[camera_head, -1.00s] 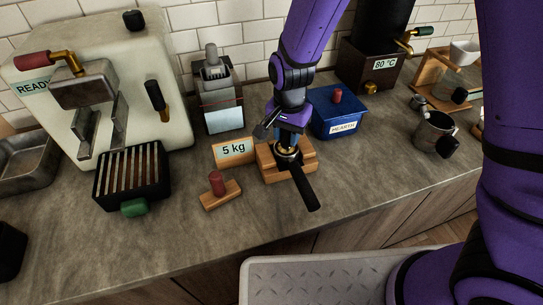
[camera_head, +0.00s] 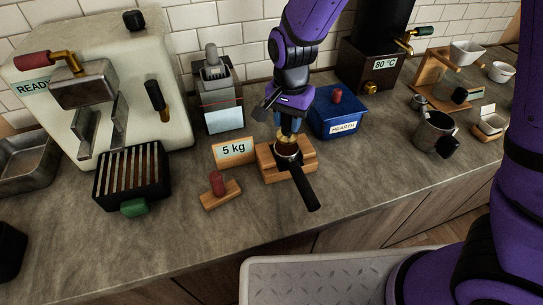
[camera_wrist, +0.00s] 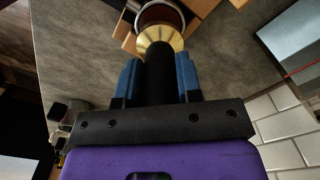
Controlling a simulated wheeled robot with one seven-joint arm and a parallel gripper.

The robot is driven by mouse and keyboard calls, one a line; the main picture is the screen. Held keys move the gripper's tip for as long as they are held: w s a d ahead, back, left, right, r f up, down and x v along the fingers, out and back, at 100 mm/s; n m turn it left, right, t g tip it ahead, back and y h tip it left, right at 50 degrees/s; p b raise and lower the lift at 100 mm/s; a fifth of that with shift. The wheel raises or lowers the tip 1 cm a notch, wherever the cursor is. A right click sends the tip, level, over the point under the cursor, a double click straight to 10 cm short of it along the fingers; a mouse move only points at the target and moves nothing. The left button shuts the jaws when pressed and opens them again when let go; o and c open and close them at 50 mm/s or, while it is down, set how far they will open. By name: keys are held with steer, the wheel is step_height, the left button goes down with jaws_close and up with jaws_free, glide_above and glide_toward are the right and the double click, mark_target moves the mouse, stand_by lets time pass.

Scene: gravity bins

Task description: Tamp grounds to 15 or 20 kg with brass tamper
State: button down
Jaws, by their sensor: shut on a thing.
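My gripper (camera_wrist: 159,80) is shut on the dark handle of the brass tamper (camera_wrist: 162,36), whose brass base points down. In the head view the tamper's brass (camera_head: 288,137) shows just above the far side of the portafilter basket. The portafilter (camera_head: 303,182) rests in a wooden stand (camera_head: 270,166), its black handle pointing toward the front edge. Brown grounds (camera_head: 288,150) show in its basket, and the basket edge also shows in the wrist view (camera_wrist: 160,8). A card reading "5 kg" (camera_head: 234,151) stands left of the stand.
A small red-handled tool on a wooden block (camera_head: 219,190) stands at front left. A grinder-like device (camera_head: 218,100) stands behind the card, and a blue HEARTH box (camera_head: 337,115) behind right. The espresso machine (camera_head: 150,75) is at left. The counter front is clear.

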mark_target(287, 133)
steer(key=shift+r, duration=2.15)
steer(key=shift+f, duration=0.2)
steer(key=shift+f, duration=4.15)
steer(key=c, duration=0.7)
jaws_free()
